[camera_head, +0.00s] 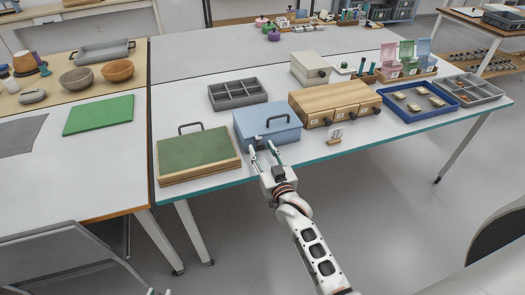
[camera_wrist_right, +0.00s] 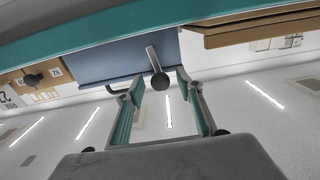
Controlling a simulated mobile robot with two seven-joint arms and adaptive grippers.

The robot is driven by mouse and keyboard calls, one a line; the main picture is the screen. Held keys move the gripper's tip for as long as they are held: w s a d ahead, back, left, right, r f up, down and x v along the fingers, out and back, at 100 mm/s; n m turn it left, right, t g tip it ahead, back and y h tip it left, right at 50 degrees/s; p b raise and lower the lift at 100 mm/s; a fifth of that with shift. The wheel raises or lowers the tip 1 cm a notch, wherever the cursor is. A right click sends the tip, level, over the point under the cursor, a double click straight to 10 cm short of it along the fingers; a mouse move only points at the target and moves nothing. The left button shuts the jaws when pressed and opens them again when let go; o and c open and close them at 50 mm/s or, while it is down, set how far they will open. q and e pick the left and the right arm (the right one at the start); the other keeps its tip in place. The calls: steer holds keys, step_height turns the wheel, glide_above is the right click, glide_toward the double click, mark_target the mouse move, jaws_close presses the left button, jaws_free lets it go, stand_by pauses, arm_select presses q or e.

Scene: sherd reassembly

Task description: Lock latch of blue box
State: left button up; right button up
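The blue box (camera_head: 265,127) stands closed near the table's front edge, with a dark handle (camera_head: 277,118) on it. My right gripper (camera_head: 264,149) is at the box's front, fingers apart and empty. In the right wrist view, the blue box (camera_wrist_right: 115,62) shows above the fingers. Its latch (camera_wrist_right: 152,58), a grey bar with a dark round knob (camera_wrist_right: 160,81), points towards the gap between the open fingers of my right gripper (camera_wrist_right: 160,92); I see no contact.
A green-topped board with a handle (camera_head: 195,152) lies left of the box. A wooden drawer cabinet (camera_head: 335,101) stands close on the right. A grey compartment tray (camera_head: 238,93) is behind. The table's teal front edge (camera_head: 345,152) runs just below the right gripper.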

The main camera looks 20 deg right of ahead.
steer(key=shift+c, duration=0.4)
jaws_close()
steer(key=shift+w+d+r+m+p, duration=0.1)
steer(key=shift+d+r+m+p, duration=0.15)
steer(key=shift+m+p, duration=0.5)
steer(key=shift+d+f+m+p, duration=0.15)
steer(key=shift+m+p, duration=0.1)
steer(key=shift+p, duration=0.2)
steer(key=shift+o, duration=0.4)
jaws_free()
